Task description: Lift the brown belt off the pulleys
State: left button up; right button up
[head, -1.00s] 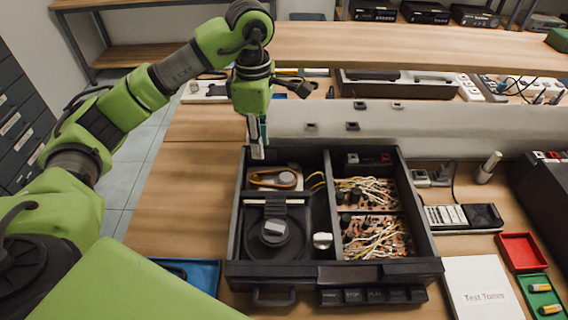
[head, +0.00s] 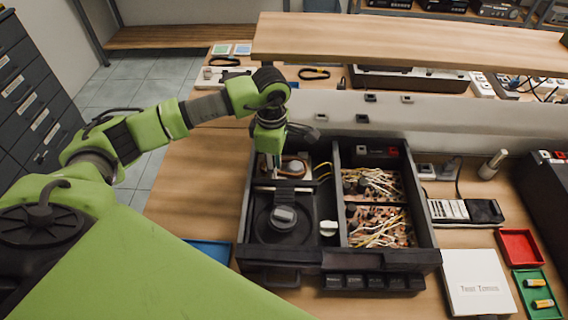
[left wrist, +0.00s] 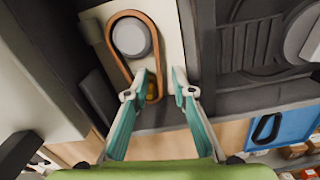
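The brown belt (head: 300,172) lies in the back left compartment of the open hi-fi case (head: 333,205). In the left wrist view the belt (left wrist: 158,45) loops around a large grey pulley (left wrist: 130,37) and a small brass pulley (left wrist: 152,90). My left gripper (head: 276,172) points down at the belt. Its fingers (left wrist: 160,78) are open, near the small pulley end, with the belt's right strand between their tips. The left fingertip overlaps the loop's inside in the picture; contact and depth cannot be told. My right gripper is not in view.
The case's walls surround the belt; a black turntable-like disc (head: 283,220) is in front of it. Wired circuit boards (head: 372,185) fill the right side. A blue tray (left wrist: 290,125) holds a black belt (left wrist: 266,128). A raised shelf (head: 400,45) runs behind.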

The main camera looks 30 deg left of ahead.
pick_arm(q)
jog(key=shift+f, duration=0.15)
grip_shut()
